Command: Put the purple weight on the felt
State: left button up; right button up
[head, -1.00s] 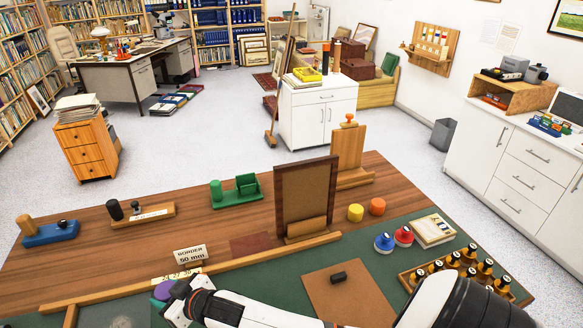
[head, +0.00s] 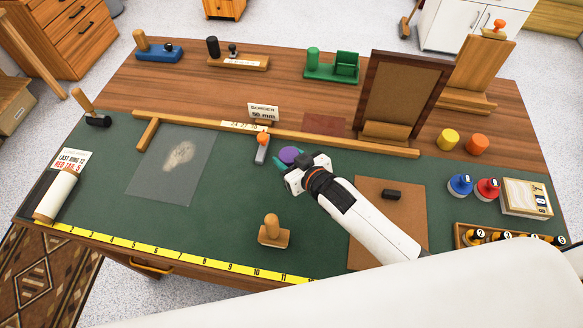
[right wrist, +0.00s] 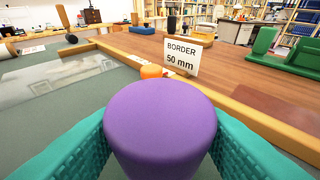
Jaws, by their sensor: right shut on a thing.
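The purple weight (head: 290,154) is a short round cylinder. My right gripper (head: 286,161) is shut on it, over the green mat just in front of the long wooden rail. In the right wrist view the purple weight (right wrist: 160,125) is upright between the teal fingers (right wrist: 160,145). Its underside is hidden, so I cannot tell how far it is above the mat. A dark red flat square (head: 323,124), which looks like the felt, lies on the bare wood behind the rail, right of the "BORDER 50 mm" sign. My left gripper is not in view.
The wooden rail (head: 340,143) and the BORDER sign (head: 263,112) stand near the felt. A brown upright frame (head: 400,90) is to its right, a green stand (head: 333,66) behind it. An orange-topped tool (head: 262,147) is just left of the weight.

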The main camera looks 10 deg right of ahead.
jog(key=shift+f, duration=2)
jog(key=shift+f, duration=0.2)
jog(key=o, duration=1.4)
jog(key=shift+o, duration=0.2)
jog(key=shift+r, duration=0.15)
jog(key=b+v, duration=0.1)
jog(key=v, duration=1.1)
